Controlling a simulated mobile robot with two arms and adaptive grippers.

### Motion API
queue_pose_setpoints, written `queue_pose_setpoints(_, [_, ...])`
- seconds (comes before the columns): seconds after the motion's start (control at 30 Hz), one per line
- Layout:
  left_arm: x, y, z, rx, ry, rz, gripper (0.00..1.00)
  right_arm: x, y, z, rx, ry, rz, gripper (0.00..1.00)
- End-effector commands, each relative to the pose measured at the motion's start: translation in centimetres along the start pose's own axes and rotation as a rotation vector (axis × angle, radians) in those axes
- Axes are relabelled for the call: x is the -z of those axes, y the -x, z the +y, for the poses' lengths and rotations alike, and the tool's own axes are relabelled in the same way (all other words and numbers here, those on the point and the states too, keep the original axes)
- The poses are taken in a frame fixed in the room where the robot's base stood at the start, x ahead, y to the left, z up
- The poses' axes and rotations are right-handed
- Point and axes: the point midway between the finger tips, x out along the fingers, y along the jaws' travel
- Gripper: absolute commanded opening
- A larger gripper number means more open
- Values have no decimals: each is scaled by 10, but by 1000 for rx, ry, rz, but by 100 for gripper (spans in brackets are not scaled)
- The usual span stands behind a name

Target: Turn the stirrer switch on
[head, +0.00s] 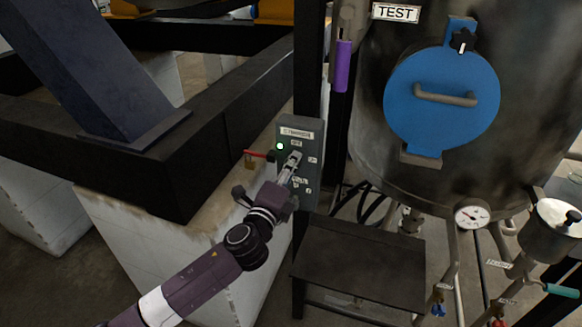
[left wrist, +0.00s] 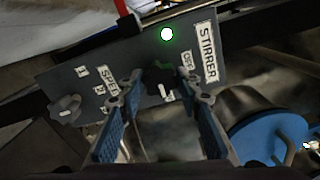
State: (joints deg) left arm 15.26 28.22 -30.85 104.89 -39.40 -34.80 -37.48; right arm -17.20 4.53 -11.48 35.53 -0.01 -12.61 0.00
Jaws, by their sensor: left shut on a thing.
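The grey stirrer panel (head: 315,150) is fixed to a dark post in the middle of the head view. In the left wrist view the panel (left wrist: 130,70) bears STIRRER and OFF labels. A green lamp (head: 280,146) on it is lit and shows in the left wrist view too (left wrist: 167,34). The black stirrer switch (left wrist: 162,72) sits between the lamp and my fingers. My left gripper (head: 291,162) is at the panel, its fingers shut on the switch (left wrist: 164,94). The fingers partly hide the switch. My right gripper is not in view.
A second knob (left wrist: 65,107) sits farther along the panel, past a partly hidden label. A red-handled valve (head: 258,154) is just left of the panel. A tank with a blue hatch (head: 440,120) stands right, above a dark step (head: 358,255).

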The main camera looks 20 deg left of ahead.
Motion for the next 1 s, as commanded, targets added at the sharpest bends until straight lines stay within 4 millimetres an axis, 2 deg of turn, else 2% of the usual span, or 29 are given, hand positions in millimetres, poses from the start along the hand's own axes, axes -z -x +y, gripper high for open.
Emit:
queue_pose_setpoints(0.1, [1, 0, 1, -2, -3, 1, 8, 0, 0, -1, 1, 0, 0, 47])
queue_pose_setpoints(0.13, [1, 0, 1, -2, -3, 1, 33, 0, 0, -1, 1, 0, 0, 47])
queue_pose_setpoints(0.3, [1, 0, 1, -2, -2, 1, 50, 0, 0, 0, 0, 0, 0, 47])
queue_pose_setpoints(0.67, [0, 5, 1, -1, 0, 1, 50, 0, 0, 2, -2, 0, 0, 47])
queue_pose_setpoints(0.77, [1, 17, 1, -2, 0, 2, 50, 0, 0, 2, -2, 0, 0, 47])
queue_pose_setpoints(1.0, [1, 61, 2, -4, -1, 3, 50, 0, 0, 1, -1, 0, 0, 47])
